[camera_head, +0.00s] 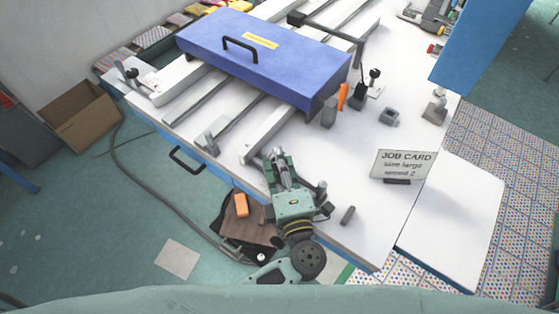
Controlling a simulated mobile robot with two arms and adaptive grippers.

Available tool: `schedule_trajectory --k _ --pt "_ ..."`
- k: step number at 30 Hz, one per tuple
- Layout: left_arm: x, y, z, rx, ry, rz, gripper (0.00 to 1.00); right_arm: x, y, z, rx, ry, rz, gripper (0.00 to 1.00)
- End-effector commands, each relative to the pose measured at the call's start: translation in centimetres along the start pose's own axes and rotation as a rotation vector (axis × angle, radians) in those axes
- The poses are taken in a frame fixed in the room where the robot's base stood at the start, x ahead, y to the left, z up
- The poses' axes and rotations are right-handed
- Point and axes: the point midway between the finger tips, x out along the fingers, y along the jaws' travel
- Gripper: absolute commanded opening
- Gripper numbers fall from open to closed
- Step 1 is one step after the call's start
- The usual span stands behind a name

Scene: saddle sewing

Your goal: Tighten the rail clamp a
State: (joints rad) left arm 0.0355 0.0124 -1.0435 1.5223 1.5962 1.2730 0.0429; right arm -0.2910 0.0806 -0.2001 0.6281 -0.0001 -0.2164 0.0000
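A clamp with a black knob (133,74) stands at the left end of the rails on the white table. Another black-knobbed clamp (372,80) stands right of the blue cover (262,58). I cannot tell which is rail clamp a. I see nothing clearly held.
An orange-handled tool (342,96) and a small grey block (389,117) are right of the cover. A job card (403,164) stands near the right edge. A brown bag (236,218) with an orange item lies below the front edge. The table between gripper and card is mostly clear.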

Motion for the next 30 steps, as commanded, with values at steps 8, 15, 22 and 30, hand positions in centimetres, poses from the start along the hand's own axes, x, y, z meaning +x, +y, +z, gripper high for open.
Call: schedule_trajectory --k 8,15,22,30 --pt "0.0 0.0 0.0 0.0 0.0 0.0 0.03 0.0 -0.2 1.1 0.0 -0.018 -0.002 0.3" --pt "-0.1 0.1 0.0 0.0 -0.001 0.001 0.0 -0.1 -0.3 1.7 0.0 -0.027 -0.003 0.3" --pt "-0.1 0.2 -0.1 0.001 -0.035 0.001 0.0 -0.5 -0.3 1.6 0.0 -0.026 -0.003 0.3" --pt "0.0 0.4 -0.2 0.004 -0.19 0.002 0.0 -1.9 -0.2 1.1 0.0 -0.021 -0.003 0.3"
